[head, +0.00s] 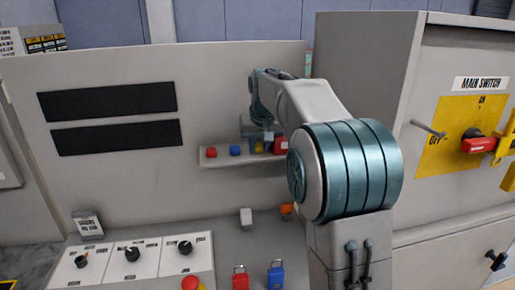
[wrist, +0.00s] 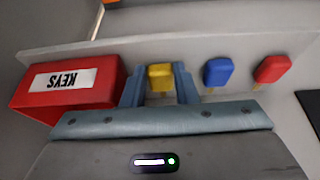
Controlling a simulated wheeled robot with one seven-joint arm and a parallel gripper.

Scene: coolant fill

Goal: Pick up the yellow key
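The yellow key (wrist: 160,76) is between the two fingers of my gripper (wrist: 160,82) in the wrist view. The fingers meet its head on both sides with no clear gap. Its shaft points down toward the palm in that view. In the head view my gripper (head: 262,135) is at the small shelf, and the yellow key (head: 258,147) shows only as a small patch under it. Whether the key still touches its holder cannot be told.
A blue key (wrist: 218,72) and a red key (wrist: 272,69) stand beside it along the shelf (head: 215,161). A red KEYS box (wrist: 68,88) is close on the other side. The control panel (head: 135,262) with knobs lies below, and the main switch (head: 480,143) is at right.

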